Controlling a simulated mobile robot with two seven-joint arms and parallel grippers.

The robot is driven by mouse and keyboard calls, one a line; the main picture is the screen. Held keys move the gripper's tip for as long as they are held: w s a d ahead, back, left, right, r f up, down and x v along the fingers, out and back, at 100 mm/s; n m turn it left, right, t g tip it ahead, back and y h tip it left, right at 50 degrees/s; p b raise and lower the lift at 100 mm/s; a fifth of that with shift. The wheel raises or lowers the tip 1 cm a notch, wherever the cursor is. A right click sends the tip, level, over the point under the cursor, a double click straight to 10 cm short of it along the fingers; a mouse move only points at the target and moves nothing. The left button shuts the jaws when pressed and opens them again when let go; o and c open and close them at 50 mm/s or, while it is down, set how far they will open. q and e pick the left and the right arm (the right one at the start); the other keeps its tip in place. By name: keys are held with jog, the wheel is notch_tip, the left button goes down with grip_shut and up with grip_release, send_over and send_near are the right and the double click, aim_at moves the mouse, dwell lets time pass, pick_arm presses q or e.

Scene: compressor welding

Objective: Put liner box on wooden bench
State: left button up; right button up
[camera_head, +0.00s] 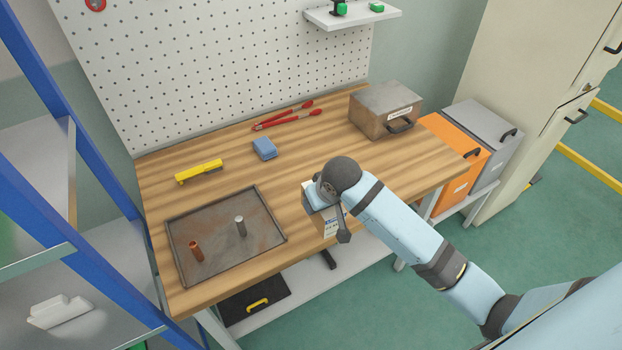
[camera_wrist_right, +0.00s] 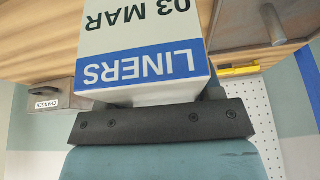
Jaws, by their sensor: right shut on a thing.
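The liner box (camera_head: 331,225) is a pale carton with a blue band, at the front edge of the wooden bench (camera_head: 230,172) in the head view. My right gripper (camera_head: 321,196) is shut on it, and my wrist hides part of the box. In the right wrist view, the box (camera_wrist_right: 150,28) shows large with upside-down "LINERS" lettering, held against the dark gripper bar (camera_wrist_right: 160,122). I cannot tell whether the box touches the bench or is just above it. My left gripper is not in view.
A metal tray (camera_head: 212,282) with two small cylinders lies at the bench's front left. A yellow tool (camera_head: 199,171), blue block (camera_head: 264,149), red-handled pliers (camera_head: 288,119) and metal box (camera_head: 386,108) stand further back. Bare wood lies around the liner box.

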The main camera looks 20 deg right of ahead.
jog(key=w+d+r+m+h+b, duration=0.1)
jog(key=w+d+r+b, duration=0.2)
jog(key=w+d+b, duration=0.4)
jog(key=w+d+r+m+b, duration=0.15)
jog(key=w+d+b, duration=0.3)
jog(key=w, duration=0.45)
jog(key=w+d+r+m+b, duration=0.2)
jog(key=d+r+b, duration=0.1)
jog(key=d+r, duration=0.45)
jog(key=shift+n+g+h, duration=0.25)
jog(key=shift+g+h, duration=0.05)
jog(key=shift+h, duration=0.1)
notch_tip(320, 180, down, 20)
jog(key=shift+w+d+f+b, duration=0.1)
jog(key=shift+w+b, duration=0.05)
jog(key=shift+b, duration=0.6)
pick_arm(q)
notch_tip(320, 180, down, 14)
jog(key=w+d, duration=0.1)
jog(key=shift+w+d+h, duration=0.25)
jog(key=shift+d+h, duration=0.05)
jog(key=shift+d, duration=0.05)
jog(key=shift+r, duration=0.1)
pick_arm(e)
jog(key=o, duration=1)
jog(key=shift+f, duration=0.1)
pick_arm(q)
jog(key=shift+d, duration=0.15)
pick_arm(e)
jog(key=shift+o, duration=0.2)
